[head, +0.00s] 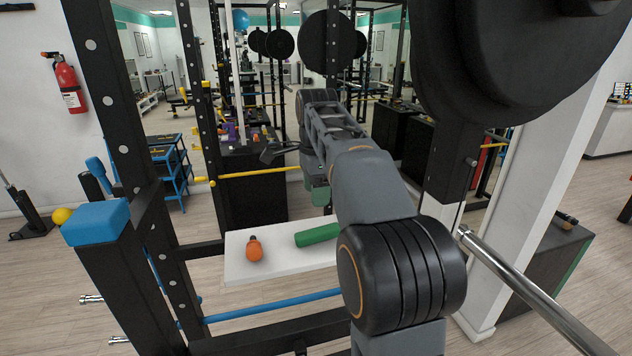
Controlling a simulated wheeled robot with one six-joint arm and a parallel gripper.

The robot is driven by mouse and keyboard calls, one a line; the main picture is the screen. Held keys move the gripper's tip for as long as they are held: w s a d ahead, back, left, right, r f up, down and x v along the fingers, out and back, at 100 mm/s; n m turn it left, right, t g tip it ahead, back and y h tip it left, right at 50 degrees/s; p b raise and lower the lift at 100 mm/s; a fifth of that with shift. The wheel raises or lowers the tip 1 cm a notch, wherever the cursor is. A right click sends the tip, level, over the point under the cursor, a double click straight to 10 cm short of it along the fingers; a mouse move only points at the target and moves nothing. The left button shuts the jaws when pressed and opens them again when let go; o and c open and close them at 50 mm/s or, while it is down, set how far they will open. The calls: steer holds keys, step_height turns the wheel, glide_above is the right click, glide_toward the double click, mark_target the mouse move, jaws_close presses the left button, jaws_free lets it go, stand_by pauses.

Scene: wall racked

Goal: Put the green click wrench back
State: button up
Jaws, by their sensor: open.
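A green rod-shaped thing (317,235), which looks like the handle of the green click wrench, lies on a white shelf (240,270) inside the rack. Its right end is hidden behind my arm, so I cannot see the whole tool. My gripper (268,154) is dark, small in the picture and partly hidden by my wrist. It is open and empty, apart from the green thing, above and beyond the shelf. No empty holder for the wrench can be made out.
An orange thing with a dark tip (254,249) lies left of the green one on the shelf. Black rack posts (127,150), a blue bar (270,304), a yellow bar (255,174) and large black weight plates (520,60) surround my arm.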

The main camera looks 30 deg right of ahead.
steer(key=s+a+f+n+t, duration=0.2)
steer(key=s+a+f+n, duration=0.3)
steer(key=s+f+n, duration=0.3)
steer(key=s+a+f+n+t, duration=0.2)
steer(key=s+a+f+n, duration=0.3)
steer(key=n, duration=0.7)
step_height(320, 180, down, 3)
steer(key=s, duration=0.2)
steer(key=shift+s, duration=0.4)
steer(key=shift+f, duration=0.1)
